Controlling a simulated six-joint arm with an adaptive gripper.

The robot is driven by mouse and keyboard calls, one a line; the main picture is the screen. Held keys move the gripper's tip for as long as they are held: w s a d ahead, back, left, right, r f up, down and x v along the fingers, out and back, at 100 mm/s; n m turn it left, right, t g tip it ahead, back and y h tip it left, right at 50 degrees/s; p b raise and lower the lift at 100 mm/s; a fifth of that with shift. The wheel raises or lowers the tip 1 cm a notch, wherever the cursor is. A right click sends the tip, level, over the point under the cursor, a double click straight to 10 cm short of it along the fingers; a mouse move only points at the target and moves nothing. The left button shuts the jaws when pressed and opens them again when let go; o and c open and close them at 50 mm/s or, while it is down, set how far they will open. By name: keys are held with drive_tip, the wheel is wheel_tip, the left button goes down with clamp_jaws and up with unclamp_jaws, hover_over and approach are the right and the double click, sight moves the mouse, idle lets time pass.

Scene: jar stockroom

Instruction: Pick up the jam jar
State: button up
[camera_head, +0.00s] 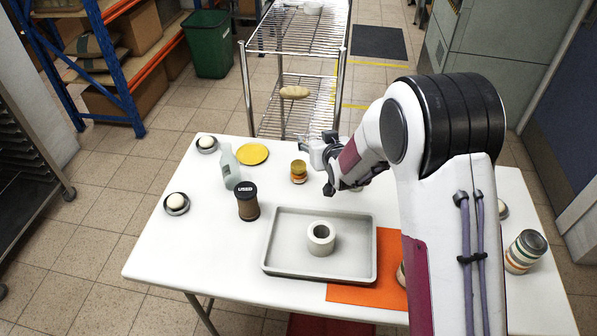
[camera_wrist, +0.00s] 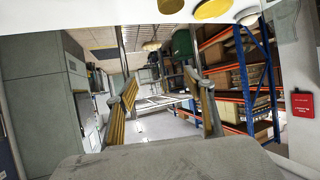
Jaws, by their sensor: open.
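A small jar (camera_head: 298,171) with a gold-yellow lid and an orange band stands upright on the white table; it looks like the jam jar, but I cannot read a label. My gripper (camera_head: 329,165) is just right of it in the head view, apart from it, with the arm reaching in from the right. In the wrist view my gripper (camera_wrist: 168,92) shows two fingers spread wide with nothing between them.
A dark-lidded jar (camera_head: 247,201), a pale bottle (camera_head: 229,168) and a yellow plate (camera_head: 252,153) stand to the left. A grey tray (camera_head: 276,262) holding a hollow cylinder (camera_head: 321,239) is in front. A striped jar (camera_head: 525,251) is at right. The table's left front is clear.

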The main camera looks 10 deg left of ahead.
drive_tip(key=y, duration=0.1)
hover_over(301, 170)
wheel_tip(301, 170, down, 7)
drive_tip(key=shift+s+r+n+t, duration=0.2)
drive_tip(key=shift+n+t, duration=0.1)
drive_tip(key=shift+t, duration=0.1)
drive_tip(key=shift+f, duration=0.15)
drive_tip(key=shift+f, duration=1.6)
drive_tip(key=shift+f, duration=1.85)
drive_tip(key=shift+x, duration=1.45)
